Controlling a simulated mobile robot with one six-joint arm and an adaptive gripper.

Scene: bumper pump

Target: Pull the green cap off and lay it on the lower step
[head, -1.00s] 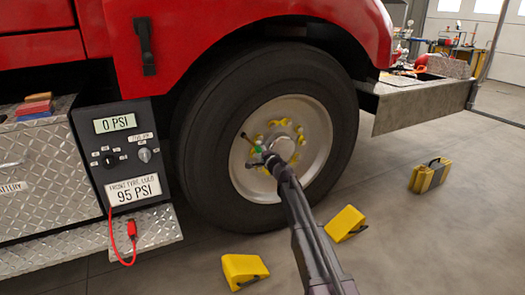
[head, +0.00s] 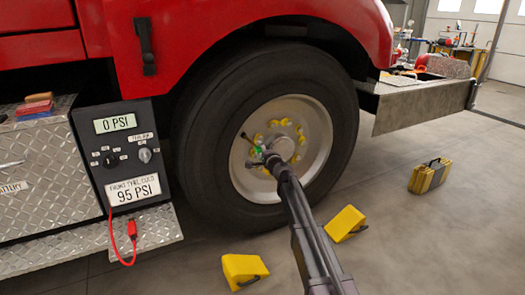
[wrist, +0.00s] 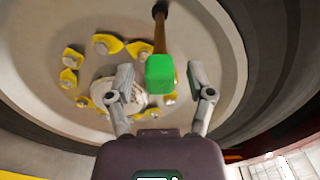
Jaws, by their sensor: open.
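The green cap (wrist: 160,74) sits on the end of a brown valve stem (wrist: 160,35) in the wrist view. The stem comes from the wheel rim. The cap also shows small in the head view (head: 258,150). My gripper (wrist: 163,80) is open, with one finger on each side of the cap. Gaps show between the cap and both fingers; whether the cap is fully at fingertip depth I cannot tell. The lower step (head: 155,226) is a diamond-plate ledge below the gauge panel at left.
The gauge panel (head: 121,155) reads 0 PSI above a 95 PSI label. Yellow chocks (head: 242,270) (head: 346,222) lie by the tyre (head: 210,140). Yellow lug markers (wrist: 70,57) surround the hub close to my fingers.

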